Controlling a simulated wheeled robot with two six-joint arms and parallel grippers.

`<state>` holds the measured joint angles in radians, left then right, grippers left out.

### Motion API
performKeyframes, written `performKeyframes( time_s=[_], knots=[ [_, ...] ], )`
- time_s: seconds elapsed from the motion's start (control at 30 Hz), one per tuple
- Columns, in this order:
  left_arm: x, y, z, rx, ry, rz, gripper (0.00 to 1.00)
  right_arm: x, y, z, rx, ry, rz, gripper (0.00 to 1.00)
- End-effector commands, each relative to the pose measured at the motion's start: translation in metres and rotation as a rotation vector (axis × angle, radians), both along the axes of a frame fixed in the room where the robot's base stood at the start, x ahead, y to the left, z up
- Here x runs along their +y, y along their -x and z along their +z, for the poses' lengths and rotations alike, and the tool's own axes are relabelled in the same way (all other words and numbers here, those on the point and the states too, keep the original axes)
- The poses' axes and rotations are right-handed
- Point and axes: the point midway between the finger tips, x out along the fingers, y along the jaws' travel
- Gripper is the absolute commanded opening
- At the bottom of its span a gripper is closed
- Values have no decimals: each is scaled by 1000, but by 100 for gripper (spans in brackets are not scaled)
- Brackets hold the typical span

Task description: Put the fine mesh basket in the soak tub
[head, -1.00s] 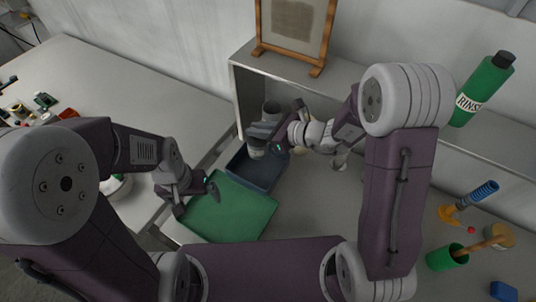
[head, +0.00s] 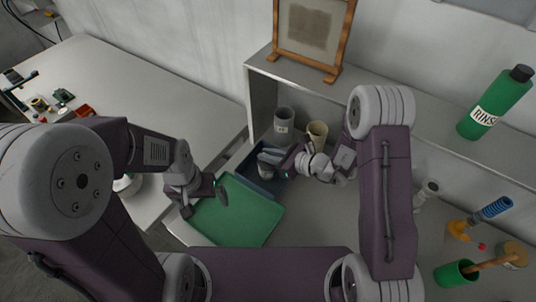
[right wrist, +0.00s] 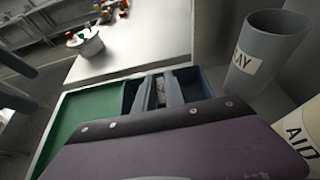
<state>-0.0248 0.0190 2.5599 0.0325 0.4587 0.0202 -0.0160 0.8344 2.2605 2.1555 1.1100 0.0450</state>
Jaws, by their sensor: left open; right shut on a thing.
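The soak tub appears to be the dark blue tub (head: 246,165) at the back of the green tray (head: 238,218); its wall also shows in the right wrist view (right wrist: 130,95). My right gripper (head: 268,160) is over the tub, fingers pointing down into it, shut on a small grey thing (head: 265,171), apparently the fine mesh basket. The gripper partly hides it, and I cannot tell whether it touches the tub floor. In the right wrist view the fingers (right wrist: 160,92) close around it. My left gripper (head: 206,192) is open and empty at the green tray's left edge.
A grey cup (head: 284,121) and a cream cup (head: 317,133) stand behind the tub, under a shelf holding a framed screen (head: 313,30) and a green rinse bottle (head: 495,103). A green pot (head: 457,274) stands at right. A white table (head: 135,80) with small items is at left.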

Motion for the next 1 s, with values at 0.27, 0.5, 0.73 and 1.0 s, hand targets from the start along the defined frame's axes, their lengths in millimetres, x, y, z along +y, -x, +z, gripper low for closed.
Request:
performKeyframes(
  time_s=[0.27,0.5,0.73,1.0],
  knots=[
    [0,0,-3,0,0,0,100,0,0,-3,1,1,1,36],
    [0,0,-3,0,0,0,100,0,0,-2,1,1,1,36],
    [0,0,-4,0,0,0,100,-21,12,10,1,1,-6,36],
    [0,0,-8,0,0,0,100,-69,44,38,-1,1,-6,36]
  ],
)
